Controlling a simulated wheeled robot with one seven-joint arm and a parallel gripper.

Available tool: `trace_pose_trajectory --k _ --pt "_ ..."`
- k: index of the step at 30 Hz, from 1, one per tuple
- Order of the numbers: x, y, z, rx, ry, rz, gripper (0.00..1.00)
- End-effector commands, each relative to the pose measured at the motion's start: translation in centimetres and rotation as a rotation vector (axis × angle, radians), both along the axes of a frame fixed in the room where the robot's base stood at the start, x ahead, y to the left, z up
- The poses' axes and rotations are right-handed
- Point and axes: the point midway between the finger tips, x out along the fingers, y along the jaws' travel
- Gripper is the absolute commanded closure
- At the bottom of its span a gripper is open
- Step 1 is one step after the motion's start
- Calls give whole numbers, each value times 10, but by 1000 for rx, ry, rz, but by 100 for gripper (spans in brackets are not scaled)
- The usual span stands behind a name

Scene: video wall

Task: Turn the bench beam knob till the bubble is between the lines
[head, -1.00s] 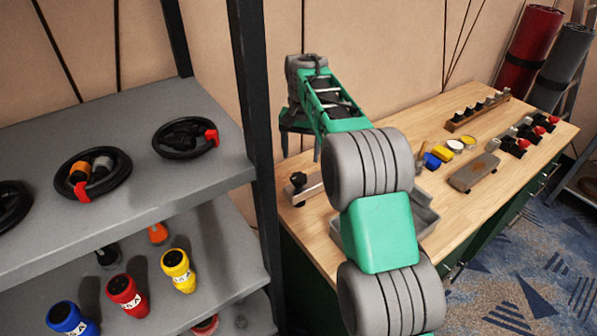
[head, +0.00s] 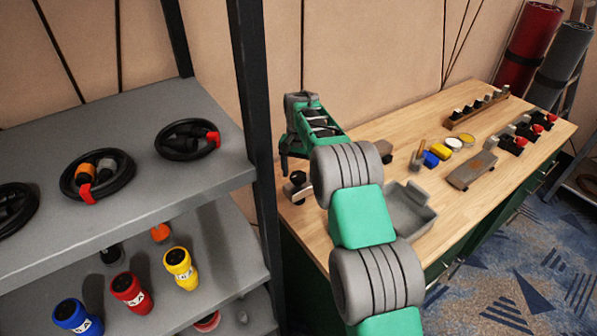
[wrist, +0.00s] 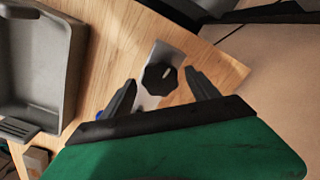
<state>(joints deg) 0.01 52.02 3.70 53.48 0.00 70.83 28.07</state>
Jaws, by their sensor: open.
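The bench beam (head: 299,191) is a short pale metal bar near the left end of the wooden bench, with a black knob (head: 298,178) on it. In the wrist view the beam (wrist: 171,55) runs between my fingers, and the round knob (wrist: 160,78) with a pale pointer mark faces the camera. My gripper (head: 293,163) is above the knob. In the wrist view my gripper (wrist: 160,77) is open, one finger on each side of the knob with gaps, holding nothing. I cannot make out the bubble or its lines; the beam's near part is hidden by my gripper.
A grey tray (head: 424,214) sits on the bench (head: 372,130) right of the beam. Farther right are blue and yellow blocks, a grey board (head: 470,173) and a wooden rack (head: 462,124). A dark shelf post (head: 253,110) stands close left of my arm.

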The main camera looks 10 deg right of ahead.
Motion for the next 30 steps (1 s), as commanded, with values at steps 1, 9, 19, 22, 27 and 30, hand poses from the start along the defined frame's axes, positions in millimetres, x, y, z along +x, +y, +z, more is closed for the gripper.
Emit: trace_pose_trajectory --k 1,9,19,22,27,30 --pt "0 0 0 0 0 0 33" --pt "0 0 0 0 -1 0 55" --pt "0 0 1 0 -1 0 82" --pt "0 0 1 0 -1 0 90" --pt "0 0 1 0 -1 4 93" --pt "0 0 1 0 -1 17 93"
